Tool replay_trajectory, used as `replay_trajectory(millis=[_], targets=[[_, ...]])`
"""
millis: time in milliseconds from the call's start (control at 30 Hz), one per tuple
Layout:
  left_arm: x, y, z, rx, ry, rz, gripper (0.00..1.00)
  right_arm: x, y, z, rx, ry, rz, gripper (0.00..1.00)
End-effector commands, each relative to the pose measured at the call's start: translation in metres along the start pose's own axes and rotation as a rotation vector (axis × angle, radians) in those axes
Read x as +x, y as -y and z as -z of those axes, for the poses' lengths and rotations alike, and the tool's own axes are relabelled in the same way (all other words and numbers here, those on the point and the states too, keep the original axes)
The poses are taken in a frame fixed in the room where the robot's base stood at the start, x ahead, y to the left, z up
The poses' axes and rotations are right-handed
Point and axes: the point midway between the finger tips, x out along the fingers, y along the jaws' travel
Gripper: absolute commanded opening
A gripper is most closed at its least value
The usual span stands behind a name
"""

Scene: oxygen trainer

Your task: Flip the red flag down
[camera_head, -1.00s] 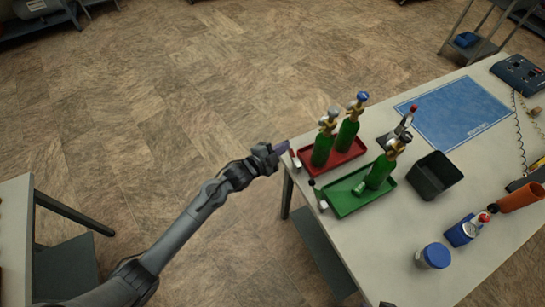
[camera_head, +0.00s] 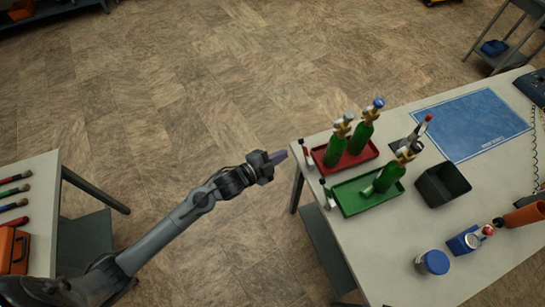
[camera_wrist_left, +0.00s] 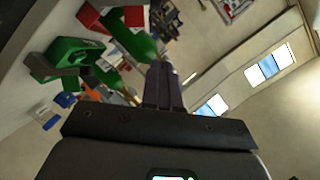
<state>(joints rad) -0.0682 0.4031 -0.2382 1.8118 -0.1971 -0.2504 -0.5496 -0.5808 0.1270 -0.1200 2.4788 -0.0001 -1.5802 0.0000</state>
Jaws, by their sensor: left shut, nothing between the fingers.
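A small red flag (camera_head: 305,149) stands on a little mount at the table's left edge, beside the red tray (camera_head: 318,161). It appears to stick up, though it is very small in the head view. My left gripper (camera_head: 280,157) is shut and empty, just left of the red flag and off the table's edge, apart from it in the picture. In the left wrist view the closed fingers (camera_wrist_left: 163,85) point toward the trays and green bottles; I cannot make out the flag there. My right gripper is not in view.
A second, dark marker (camera_head: 323,187) stands by the green tray. Floor left of the table is clear.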

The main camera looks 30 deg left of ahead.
Motion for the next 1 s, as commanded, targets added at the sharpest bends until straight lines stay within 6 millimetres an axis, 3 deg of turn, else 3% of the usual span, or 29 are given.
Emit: replay_trajectory(millis=[100,300,800,900,1000], targets=[[-0.015,0.001,-0.001,0.001,0.001,-0.001,0.00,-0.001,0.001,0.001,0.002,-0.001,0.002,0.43],[-0.027,0.002,0.000,0.000,0.000,0.000,0.00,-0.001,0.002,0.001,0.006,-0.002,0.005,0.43],[-0.028,0.002,0.000,0.000,0.000,0.000,0.00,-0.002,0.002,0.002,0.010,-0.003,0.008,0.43],[-0.031,-0.006,-0.003,-0.006,0.006,-0.011,0.00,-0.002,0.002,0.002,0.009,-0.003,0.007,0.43],[-0.037,-0.026,-0.006,-0.035,0.019,-0.034,0.00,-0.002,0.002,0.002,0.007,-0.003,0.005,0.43]])
